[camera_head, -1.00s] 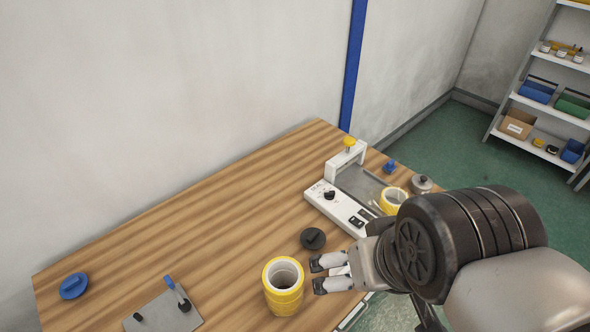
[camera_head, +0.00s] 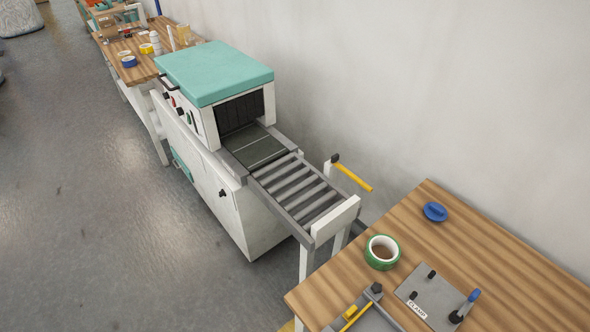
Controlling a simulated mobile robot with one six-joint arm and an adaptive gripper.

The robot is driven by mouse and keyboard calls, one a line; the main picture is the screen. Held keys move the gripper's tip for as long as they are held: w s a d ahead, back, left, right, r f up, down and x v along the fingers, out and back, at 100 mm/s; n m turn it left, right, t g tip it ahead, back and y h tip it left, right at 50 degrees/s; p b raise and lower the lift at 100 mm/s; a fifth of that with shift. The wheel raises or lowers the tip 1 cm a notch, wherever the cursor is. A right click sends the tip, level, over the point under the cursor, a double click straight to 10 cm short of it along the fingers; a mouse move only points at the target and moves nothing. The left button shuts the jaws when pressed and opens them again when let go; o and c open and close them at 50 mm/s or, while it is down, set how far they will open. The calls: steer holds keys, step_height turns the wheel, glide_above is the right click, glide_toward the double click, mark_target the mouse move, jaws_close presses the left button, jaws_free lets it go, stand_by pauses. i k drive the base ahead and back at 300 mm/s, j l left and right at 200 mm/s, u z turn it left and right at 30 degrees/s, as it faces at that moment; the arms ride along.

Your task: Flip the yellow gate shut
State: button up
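A yellow bar (camera_head: 354,179), which looks like the yellow gate, is joined to a dark knob or hinge (camera_head: 335,158) on a white post. The post stands at the far side of the roller conveyor's outer end. The bar points away from the rollers, toward the lower right, and does not lie across the conveyor. My gripper is not in view.
The roller conveyor (camera_head: 297,188) runs from a white machine with a teal lid (camera_head: 213,72). Grey floor (camera_head: 90,200) is open at left.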

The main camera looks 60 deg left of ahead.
mark_target(334, 157)
steer(key=u, duration=1.8)
steer(key=k+j, duration=0.1)
steer(key=j, duration=0.35)
steer(key=i+j+z, duration=0.1)
steer(key=i+j, duration=0.25)
steer(key=j, duration=0.3)
steer(key=i+j+z, duration=0.25)
steer(key=j, duration=0.4)
steer(key=i+j, duration=0.25)
steer(key=j, duration=0.15)
steer(key=i+j+z, duration=0.15)
steer(key=j, duration=0.2)
steer(key=i+l, duration=0.1)
steer(key=i, duration=0.3)
steer(key=i+l+z, duration=0.1)
steer(key=i, duration=0.25)
